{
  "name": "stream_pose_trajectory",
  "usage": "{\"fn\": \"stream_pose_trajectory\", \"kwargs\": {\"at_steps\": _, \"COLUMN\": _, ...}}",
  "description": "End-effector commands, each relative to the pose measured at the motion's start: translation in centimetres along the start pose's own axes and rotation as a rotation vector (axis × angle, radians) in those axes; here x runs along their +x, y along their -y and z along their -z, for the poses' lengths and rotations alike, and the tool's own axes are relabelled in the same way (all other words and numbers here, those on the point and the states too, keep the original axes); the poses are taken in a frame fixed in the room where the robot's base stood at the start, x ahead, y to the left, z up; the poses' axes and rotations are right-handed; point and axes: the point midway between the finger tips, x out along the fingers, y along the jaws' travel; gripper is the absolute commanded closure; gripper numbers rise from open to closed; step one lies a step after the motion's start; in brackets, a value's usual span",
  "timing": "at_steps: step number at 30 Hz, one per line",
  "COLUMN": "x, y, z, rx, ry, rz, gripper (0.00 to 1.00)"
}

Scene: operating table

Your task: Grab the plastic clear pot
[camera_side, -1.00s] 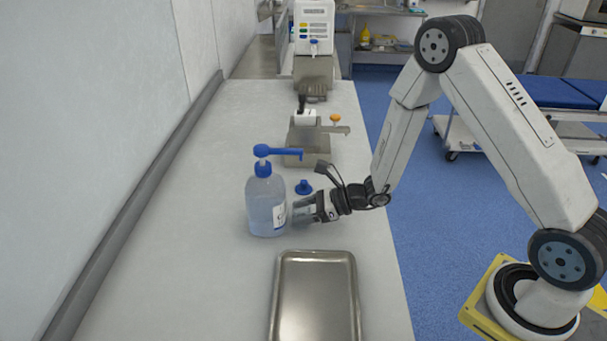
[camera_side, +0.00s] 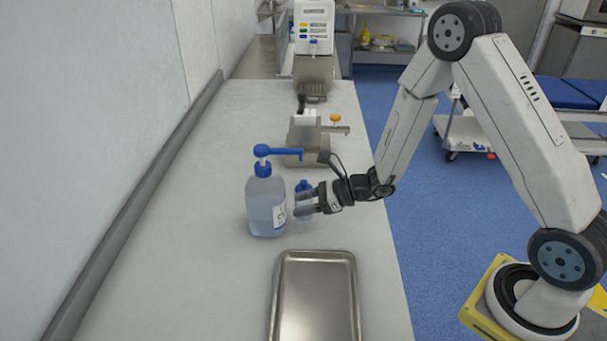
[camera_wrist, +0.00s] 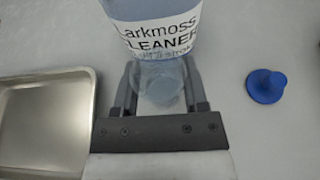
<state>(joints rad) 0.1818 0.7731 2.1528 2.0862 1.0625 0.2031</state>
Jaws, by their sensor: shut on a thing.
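The clear plastic pot (camera_wrist: 161,84) sits between the two fingers in the wrist view, just in front of the cleaner bottle. My gripper (camera_wrist: 160,92) is shut on it, with one dark finger along each side. In the side view my gripper (camera_side: 305,200) is over the counter, right of the bottle. The pot is hard to make out there, partly hidden by the fingers. I cannot tell whether the pot touches the counter.
A large pump bottle (camera_side: 266,208) with a blue top stands close by on the left. A small blue knobbed piece (camera_wrist: 265,86) lies on the counter. A metal tray (camera_side: 317,300) lies nearer the camera. A metal device (camera_side: 305,145) stands farther back. The counter's left half is clear.

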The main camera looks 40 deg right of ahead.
Motion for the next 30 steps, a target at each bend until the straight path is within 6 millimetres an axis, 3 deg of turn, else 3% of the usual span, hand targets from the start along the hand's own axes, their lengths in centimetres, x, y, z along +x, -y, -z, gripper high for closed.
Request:
{"fn": "stream_pose_trajectory", "kwargs": {"at_steps": 14, "x": -1.7, "y": 0.0, "z": -4.2, "rx": -0.003, "ry": 0.002, "rz": 0.000, "gripper": 1.00}}
{"fn": "stream_pose_trajectory", "kwargs": {"at_steps": 23, "x": -5.0, "y": 0.1, "z": -2.7, "rx": 0.002, "ry": 0.000, "rz": 0.003, "gripper": 1.00}}
{"fn": "stream_pose_trajectory", "kwargs": {"at_steps": 30, "x": -8.8, "y": 0.1, "z": -1.1, "rx": 0.002, "ry": 0.000, "rz": 0.005, "gripper": 1.00}}
